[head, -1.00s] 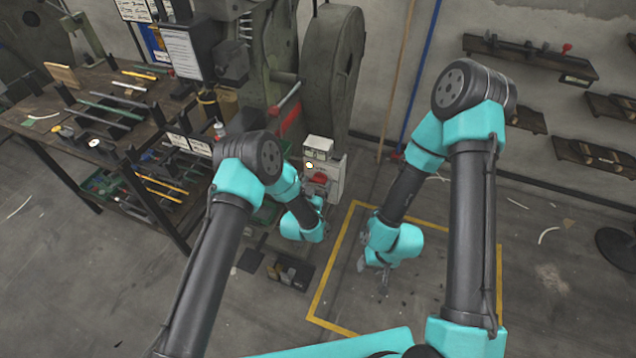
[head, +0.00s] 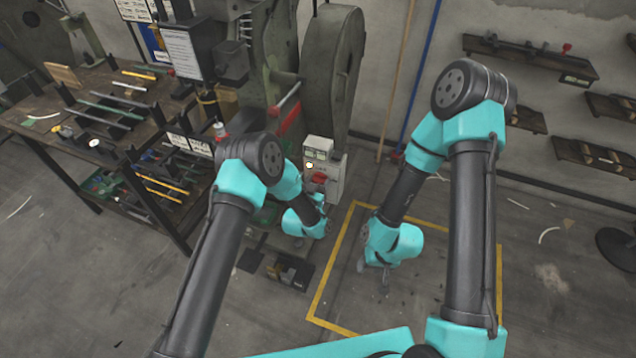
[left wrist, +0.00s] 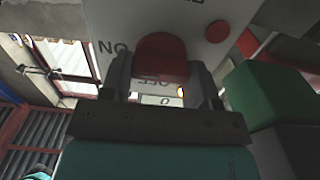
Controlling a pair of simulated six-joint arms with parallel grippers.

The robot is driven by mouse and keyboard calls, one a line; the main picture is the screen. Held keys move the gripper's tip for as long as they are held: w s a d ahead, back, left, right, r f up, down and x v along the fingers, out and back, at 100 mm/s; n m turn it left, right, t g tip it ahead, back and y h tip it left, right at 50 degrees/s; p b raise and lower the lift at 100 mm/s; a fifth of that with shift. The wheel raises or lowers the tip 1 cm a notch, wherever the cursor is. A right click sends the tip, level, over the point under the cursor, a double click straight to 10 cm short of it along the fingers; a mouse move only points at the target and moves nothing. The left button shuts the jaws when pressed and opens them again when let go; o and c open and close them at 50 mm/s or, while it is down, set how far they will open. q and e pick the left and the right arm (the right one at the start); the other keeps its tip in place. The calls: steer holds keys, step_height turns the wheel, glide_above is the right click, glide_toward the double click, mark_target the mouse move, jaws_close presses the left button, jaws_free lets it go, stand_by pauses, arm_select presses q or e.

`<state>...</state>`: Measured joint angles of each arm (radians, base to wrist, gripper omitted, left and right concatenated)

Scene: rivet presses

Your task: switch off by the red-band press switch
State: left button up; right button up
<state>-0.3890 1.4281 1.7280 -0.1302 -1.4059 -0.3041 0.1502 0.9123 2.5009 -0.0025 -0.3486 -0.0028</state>
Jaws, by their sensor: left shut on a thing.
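The switch box (head: 318,150) is pale, with a red knob (head: 319,176) on its front, beside the press that carries a red band (head: 290,119). In the left wrist view the box face (left wrist: 110,18) shows upside-down lettering. My left gripper (left wrist: 161,65) has its two fingers on either side of the red knob (left wrist: 160,50), shut on it. In the head view my left wrist covers most of these fingers. My right gripper (head: 374,270) hangs low over the yellow-outlined floor area, empty, its fingers apart.
A smaller round red button (left wrist: 217,31) sits near the knob. A green block-like thing (left wrist: 258,90) is close on the right in the wrist view. A workbench (head: 40,118) with tools stands at left. The floor inside the yellow outline (head: 330,270) is mostly clear.

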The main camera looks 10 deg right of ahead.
arm_select(q)
steer(key=shift+n, duration=0.3)
steer(key=n, duration=0.4)
steer(key=shift+a, duration=0.1)
steer(key=n, duration=0.4)
steer(key=shift+f+n, duration=0.1)
steer(key=shift+n, duration=0.3)
steer(key=n, duration=0.4)
steer(key=shift+w, duration=0.1)
steer(key=shift+a+f+n, duration=0.1)
steer(key=shift+n, duration=2.2)
steer(key=o, duration=0.9)
